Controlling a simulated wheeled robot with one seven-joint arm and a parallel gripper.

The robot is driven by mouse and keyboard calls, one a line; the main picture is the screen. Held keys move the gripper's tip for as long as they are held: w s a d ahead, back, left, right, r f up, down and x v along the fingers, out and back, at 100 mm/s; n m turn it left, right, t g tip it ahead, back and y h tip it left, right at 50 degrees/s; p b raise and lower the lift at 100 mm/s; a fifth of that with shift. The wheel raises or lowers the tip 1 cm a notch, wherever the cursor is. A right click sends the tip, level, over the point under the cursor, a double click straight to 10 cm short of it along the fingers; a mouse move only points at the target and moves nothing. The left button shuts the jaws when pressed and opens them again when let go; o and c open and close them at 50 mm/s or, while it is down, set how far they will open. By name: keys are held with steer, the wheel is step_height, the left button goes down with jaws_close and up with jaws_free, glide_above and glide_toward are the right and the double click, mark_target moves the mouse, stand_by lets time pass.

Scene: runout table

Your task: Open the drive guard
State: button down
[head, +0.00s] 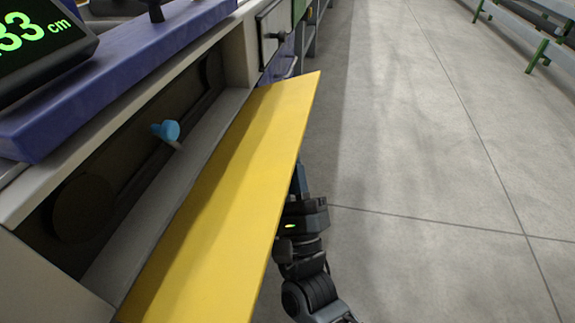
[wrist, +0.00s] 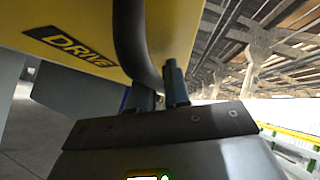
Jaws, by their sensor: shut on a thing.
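The drive guard (head: 222,205) is a yellow panel swung down and outward from the front of the machine, leaving the dark drive recess (head: 110,175) exposed. In the wrist view, the guard's outer face (wrist: 185,25) carries a black "DRIVE" label (wrist: 70,45). A dark curved handle (wrist: 130,45) is fixed to that face. My gripper (wrist: 160,92) is shut on the handle, with its blue-grey fingers at the handle's lower end. In the head view, the guard hides the fingertips and handle; only my wrist shows beyond its right edge.
A blue-headed item (head: 167,131) sticks up in the recess beside a belt and pulleys. A display reading in cm (head: 40,40) stands on the blue beam above. A small panel with a knob (head: 275,35) is farther along. The floor (head: 430,180) at right is clear.

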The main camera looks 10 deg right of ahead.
steer(key=c, duration=1.2)
jaws_free()
steer(key=shift+r, duration=0.1)
steer(key=v, duration=0.8)
steer(key=shift+d+p, duration=0.1)
steer(key=shift+p, duration=0.2)
steer(key=shift+s+a+f+b, duration=0.45)
steer(key=shift+s+f+b, duration=0.5)
steer(key=shift+f, duration=0.1)
steer(key=shift+s+a+f+b, duration=0.45)
steer(key=shift+s+f+b, duration=0.45)
steer(key=shift+s+f, duration=0.15)
steer(key=shift+s+a+f+b, duration=0.45)
steer(key=shift+s+f+b, duration=0.5)
steer(key=shift+f, duration=0.15)
